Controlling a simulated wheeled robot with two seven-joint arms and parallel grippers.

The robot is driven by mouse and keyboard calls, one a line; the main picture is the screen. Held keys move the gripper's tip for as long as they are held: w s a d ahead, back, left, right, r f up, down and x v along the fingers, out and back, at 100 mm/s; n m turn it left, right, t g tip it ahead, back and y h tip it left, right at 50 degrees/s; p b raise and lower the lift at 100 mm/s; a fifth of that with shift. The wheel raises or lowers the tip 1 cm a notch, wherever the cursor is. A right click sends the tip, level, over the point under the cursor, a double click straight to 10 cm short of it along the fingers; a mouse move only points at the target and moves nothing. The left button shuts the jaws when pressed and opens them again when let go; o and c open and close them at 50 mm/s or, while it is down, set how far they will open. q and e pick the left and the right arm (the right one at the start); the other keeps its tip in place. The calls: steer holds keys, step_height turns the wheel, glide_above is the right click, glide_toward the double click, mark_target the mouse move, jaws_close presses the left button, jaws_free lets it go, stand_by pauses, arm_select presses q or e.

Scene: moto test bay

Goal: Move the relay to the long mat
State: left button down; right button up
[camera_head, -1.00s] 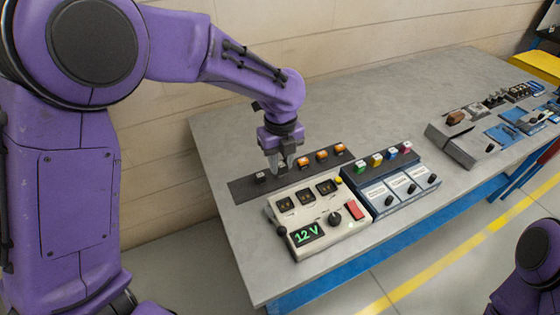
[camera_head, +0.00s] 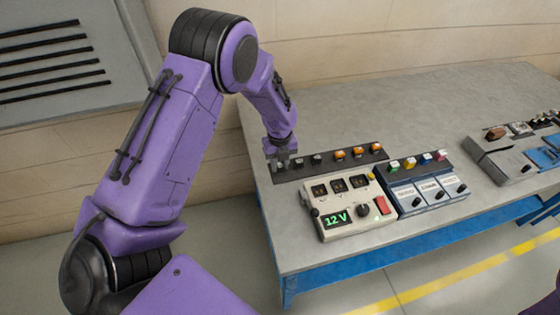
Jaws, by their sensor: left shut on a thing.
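My left gripper (camera_head: 283,165) points down at the left end of this mat, shut on a small grey thing, likely the relay. The fingers hide most of it, and I cannot tell whether it touches the mat. Two small dark relays (camera_head: 317,158) stand right of the gripper on the mat, followed by several orange-topped ones (camera_head: 340,154). My right gripper is out of view.
The cream 12 V tester (camera_head: 345,205) stands close in front of the mat. A blue-grey unit (camera_head: 430,193) with coloured knobs is to its right. Grey and blue fixtures (camera_head: 505,160) lie farther right. The back of the table (camera_head: 420,100) is bare.

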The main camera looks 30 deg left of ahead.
mark_target(280, 164)
arm_select(q)
steer(key=shift+w+f, duration=0.1)
steer(key=shift+f, duration=0.05)
steer(key=c, duration=0.9)
jaws_free()
steer(key=shift+w+f, duration=0.1)
steer(key=shift+w, duration=0.05)
steer(key=shift+o, duration=0.2)
steer(key=shift+r, duration=0.4)
step_height(280, 164, up, 12)
steer(key=b, duration=0.2)
steer(key=shift+f+b, duration=0.25)
steer(key=shift+b, duration=0.1)
